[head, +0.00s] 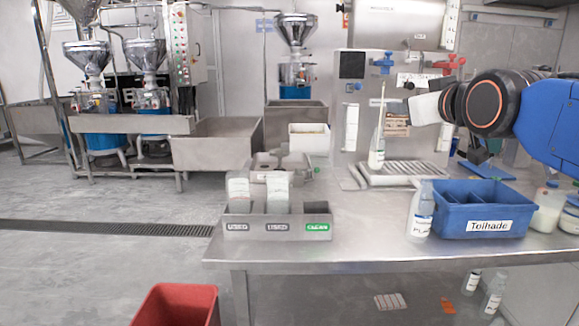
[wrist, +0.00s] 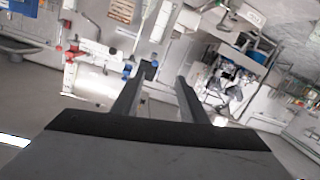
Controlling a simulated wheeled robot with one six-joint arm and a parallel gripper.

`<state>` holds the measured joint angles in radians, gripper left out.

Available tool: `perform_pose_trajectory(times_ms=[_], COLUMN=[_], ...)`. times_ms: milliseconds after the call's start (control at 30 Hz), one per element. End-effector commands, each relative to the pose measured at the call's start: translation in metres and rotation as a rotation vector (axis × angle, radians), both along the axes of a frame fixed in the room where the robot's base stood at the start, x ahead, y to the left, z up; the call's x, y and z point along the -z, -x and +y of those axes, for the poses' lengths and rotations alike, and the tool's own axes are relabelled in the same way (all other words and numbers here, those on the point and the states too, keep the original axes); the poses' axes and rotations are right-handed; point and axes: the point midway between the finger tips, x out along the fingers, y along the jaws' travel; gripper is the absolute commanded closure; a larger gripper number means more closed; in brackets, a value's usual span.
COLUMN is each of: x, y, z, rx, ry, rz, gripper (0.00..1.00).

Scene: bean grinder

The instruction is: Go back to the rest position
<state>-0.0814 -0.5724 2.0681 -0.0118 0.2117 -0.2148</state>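My gripper (wrist: 166,73) shows in the wrist view with its two dark fingers apart and nothing between them. In the head view my blue arm with its black, orange-ringed joint reaches in from the right, above the steel table (head: 340,262). The fingers cannot be made out clearly in the head view. The wrist view is tilted and looks away across the room, with the machine's red and blue valves at upper left.
A blue bin labelled Tolhade (head: 452,225) and a bottle (head: 420,212) stand below my arm. A labelled steel holder (head: 277,228) sits at the table's left. A red bin (head: 176,305) is on the floor.

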Motion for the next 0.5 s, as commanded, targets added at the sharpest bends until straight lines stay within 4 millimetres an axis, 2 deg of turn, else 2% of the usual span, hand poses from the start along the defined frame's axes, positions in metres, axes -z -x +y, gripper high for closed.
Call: perform_pose_trajectory(times_ms=[267, 367, 500], x=[0.067, 0.101, 0.164], y=[0.021, 0.034, 0.064], z=[-0.007, -0.011, -0.018], rx=[0.02, 0.033, 0.059], ry=[-0.022, -0.032, -0.055], rz=[0.159, 0.239, 0.392], gripper=[0.6, 0.6, 0.6])
